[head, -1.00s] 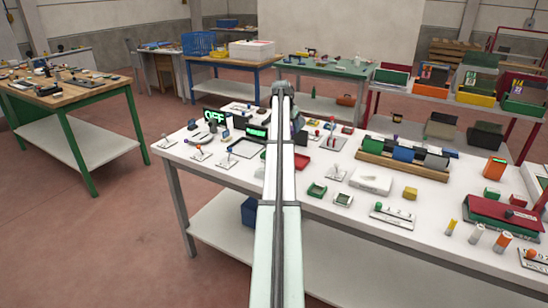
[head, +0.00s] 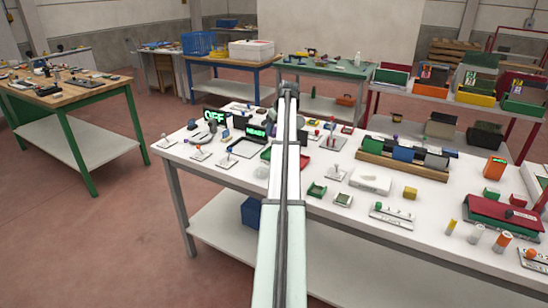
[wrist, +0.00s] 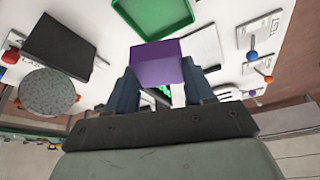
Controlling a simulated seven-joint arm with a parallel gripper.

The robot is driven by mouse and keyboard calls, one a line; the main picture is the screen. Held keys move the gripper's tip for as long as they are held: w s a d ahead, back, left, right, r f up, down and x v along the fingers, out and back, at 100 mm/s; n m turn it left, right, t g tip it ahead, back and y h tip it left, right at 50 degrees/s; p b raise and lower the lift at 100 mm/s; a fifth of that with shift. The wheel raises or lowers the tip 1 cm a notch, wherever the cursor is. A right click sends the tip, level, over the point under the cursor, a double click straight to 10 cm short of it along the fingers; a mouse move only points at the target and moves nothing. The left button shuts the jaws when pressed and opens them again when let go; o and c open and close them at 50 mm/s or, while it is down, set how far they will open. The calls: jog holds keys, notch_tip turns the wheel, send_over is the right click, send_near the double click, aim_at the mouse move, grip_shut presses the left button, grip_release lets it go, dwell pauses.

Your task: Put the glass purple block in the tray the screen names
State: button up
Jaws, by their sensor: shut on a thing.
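The purple block (wrist: 157,63) is between the two fingers of my gripper (wrist: 160,85) in the wrist view, shut on it. The block hides part of what lies beyond. A green tray (wrist: 151,22) lies beyond the block at the top of the wrist view. In the head view my arm hides the gripper and block. There a green tray edge (head: 266,154) shows left of my arm and a red tray (head: 305,161) right of it. One screen (head: 256,132) seems to read READY; another display (head: 214,116) reads OFF. I read no tray name.
A dark box-like object (wrist: 58,47) and a grey speckled disc (wrist: 48,92) are at left in the wrist view. Small lever switches (wrist: 252,56) stand at right.

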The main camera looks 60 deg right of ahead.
jog(key=n+y, duration=0.1)
jog(key=n, duration=0.2)
jog(key=shift+a+n, duration=0.1)
jog(key=shift+n, duration=0.2)
jog(key=shift+f+n+y, duration=0.25)
jog(key=shift+n+y, duration=0.05)
jog(key=shift+f, duration=4.75)
jog(key=shift+f, duration=0.2)
jog(key=o, duration=0.8)
jog(key=shift+o, duration=0.2)
jog(key=shift+r, duration=0.15)
jog(key=v, duration=1.2)
jog(key=shift+s, duration=0.15)
